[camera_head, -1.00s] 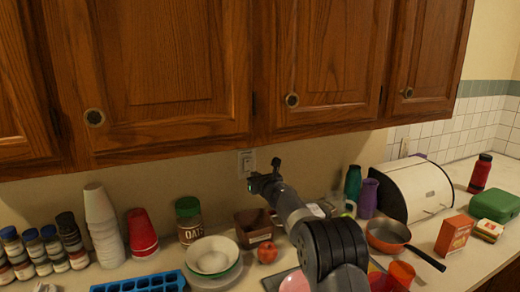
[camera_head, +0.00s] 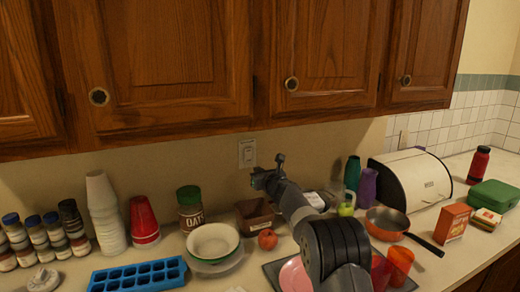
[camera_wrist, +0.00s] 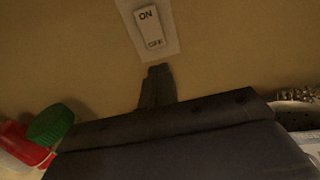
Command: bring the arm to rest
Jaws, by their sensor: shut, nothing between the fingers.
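My gripper (camera_head: 268,172) is raised above the counter, in front of the wall, at the end of my dark arm. In the wrist view its fingers (camera_wrist: 157,86) are together with nothing between them. They point toward a white wall switch (camera_wrist: 151,27) marked ON and OFF, which also shows in the head view (camera_head: 247,153) up and left of the gripper. The fingers appear apart from the switch. My arm hides part of the counter behind it.
Below are a brown box (camera_head: 254,214), a red apple (camera_head: 267,239), stacked bowls (camera_head: 213,243) and an oats jar (camera_head: 190,207). An orange pan (camera_head: 387,223) and a bread bin (camera_head: 420,187) stand right. Wooden cabinets (camera_head: 170,70) hang above.

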